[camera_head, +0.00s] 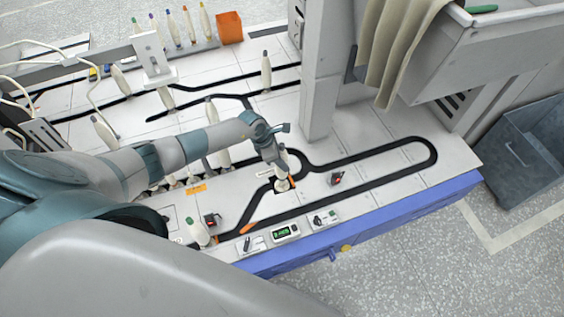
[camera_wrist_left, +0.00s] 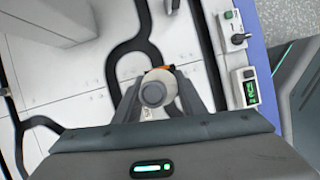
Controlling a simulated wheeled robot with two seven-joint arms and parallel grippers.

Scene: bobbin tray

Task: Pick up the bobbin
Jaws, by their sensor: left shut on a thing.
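The bobbin (camera_wrist_left: 153,92) is a pale, whitish spindle shape with a grey round end, seen end-on in the left wrist view. In the head view the bobbin (camera_head: 283,160) stands roughly upright above the white table top with its black track. My left gripper (camera_head: 282,172) reaches it from the left and is shut on it. In the left wrist view the two dark fingers of my left gripper (camera_wrist_left: 156,95) close on both sides of the bobbin. The fingers hide part of it, and I cannot tell whether its base touches the table. My right gripper is not in view.
Another bobbin (camera_head: 198,232) stands to the left, and one (camera_head: 266,70) farther back. A grey column (camera_head: 322,70) rises behind the gripper. An orange block (camera_head: 229,28) is at the back.

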